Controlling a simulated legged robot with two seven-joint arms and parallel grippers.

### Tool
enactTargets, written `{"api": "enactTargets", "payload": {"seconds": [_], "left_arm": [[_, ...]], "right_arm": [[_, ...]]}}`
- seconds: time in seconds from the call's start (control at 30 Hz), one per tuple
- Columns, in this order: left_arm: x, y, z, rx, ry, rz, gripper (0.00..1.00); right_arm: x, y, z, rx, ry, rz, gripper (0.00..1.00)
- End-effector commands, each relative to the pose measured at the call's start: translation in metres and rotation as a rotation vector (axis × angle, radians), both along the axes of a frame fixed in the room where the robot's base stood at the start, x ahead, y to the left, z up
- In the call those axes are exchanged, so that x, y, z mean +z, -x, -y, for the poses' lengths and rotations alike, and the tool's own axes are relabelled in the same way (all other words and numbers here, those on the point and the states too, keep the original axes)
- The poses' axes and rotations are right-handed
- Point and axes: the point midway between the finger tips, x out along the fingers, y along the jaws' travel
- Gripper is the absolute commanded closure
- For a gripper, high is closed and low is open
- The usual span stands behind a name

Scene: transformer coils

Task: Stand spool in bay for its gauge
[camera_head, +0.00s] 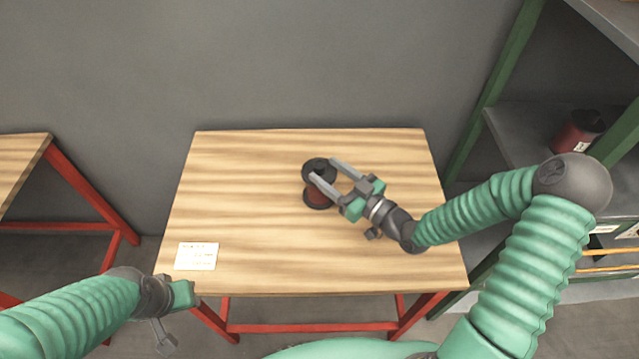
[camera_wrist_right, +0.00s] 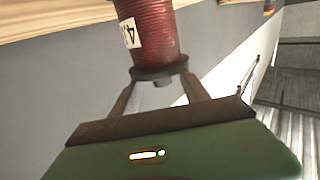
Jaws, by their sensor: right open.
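A spool with dark flanges and a red winding (camera_head: 317,197) stands upright on the wooden table (camera_head: 250,215). In the right wrist view its red winding (camera_wrist_right: 157,35) carries a white label, partly cut off, with a 4 on it. My right gripper (camera_head: 324,170) is open, its two fingers reaching to either side of the spool's upper dark flange; whether they touch it I cannot tell. My left gripper (camera_head: 183,294) is off the table's front left corner, away from the spool; its fingers do not show clearly.
A white card (camera_head: 197,256) with writing lies at the table's front left. A green-framed shelf rack (camera_head: 500,75) on the right holds another dark red spool (camera_head: 575,133); lower labels there are unreadable. Another table (camera_head: 22,165) stands at the left. Most of the main tabletop is clear.

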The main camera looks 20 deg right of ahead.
Motion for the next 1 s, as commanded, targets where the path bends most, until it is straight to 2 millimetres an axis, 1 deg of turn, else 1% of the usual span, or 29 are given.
{"api": "enactTargets", "payload": {"seconds": [0.17, 0.3, 0.4, 0.5, 0.63, 0.67, 1.0], "left_arm": [[0.001, 0.000, 0.000, -0.001, 0.000, 0.000, 0.64], [0.001, 0.000, 0.000, -0.001, 0.000, 0.000, 0.64], [0.001, 0.000, 0.000, -0.001, 0.000, 0.000, 0.64], [0.001, 0.000, 0.000, -0.001, 0.000, 0.000, 0.64], [0.001, 0.000, 0.000, 0.000, 0.000, 0.000, 0.64], [0.001, 0.000, 0.000, 0.000, 0.000, 0.000, 0.64], [0.001, 0.000, 0.000, -0.001, 0.000, 0.000, 0.64]], "right_arm": [[0.003, -0.016, -0.012, 0.002, 0.000, 0.000, 0.46], [0.008, -0.038, -0.028, 0.002, 0.001, 0.000, 0.46], [0.007, -0.050, -0.034, 0.002, 0.002, -0.001, 0.46], [0.007, -0.053, -0.035, 0.000, 0.001, -0.003, 0.46], [0.007, -0.052, -0.034, 0.000, 0.001, -0.003, 0.46], [0.007, -0.052, -0.034, 0.000, 0.001, -0.002, 0.49], [0.006, -0.052, -0.033, 0.000, 0.001, -0.003, 0.94]]}}
